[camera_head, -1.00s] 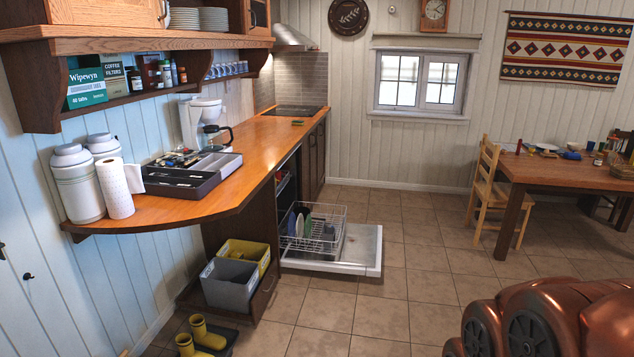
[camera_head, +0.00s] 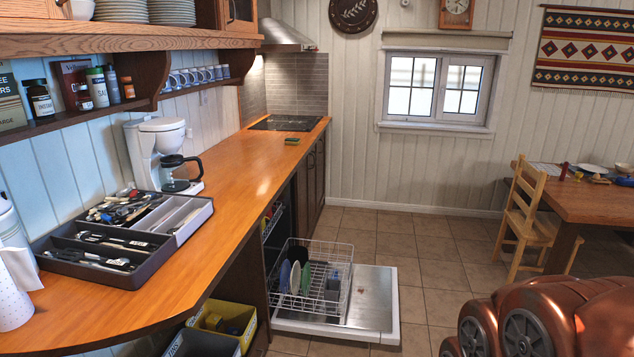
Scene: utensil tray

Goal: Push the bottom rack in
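The bottom rack (camera_head: 335,270) is a wire basket pulled out over the lowered dishwasher door (camera_head: 385,318). It holds several upright plates (camera_head: 295,277), and its left part reaches toward the dishwasher opening under the counter. An upper rack (camera_head: 272,222) shows inside the opening. The door lies flat just above the floor, with bare metal to the right of the rack. A copper-coloured part of my own body fills the lower right corner. My gripper's fingers cannot be made out, and nothing of mine touches the rack.
The wooden counter (camera_head: 235,190) runs along the left, bearing a utensil tray (camera_head: 100,280) and a coffee maker (camera_head: 160,150). Bins (camera_head: 238,318) stand below its near end. A chair (camera_head: 525,220) and table (camera_head: 590,195) are at right. Tiled floor (camera_head: 430,245) is clear between.

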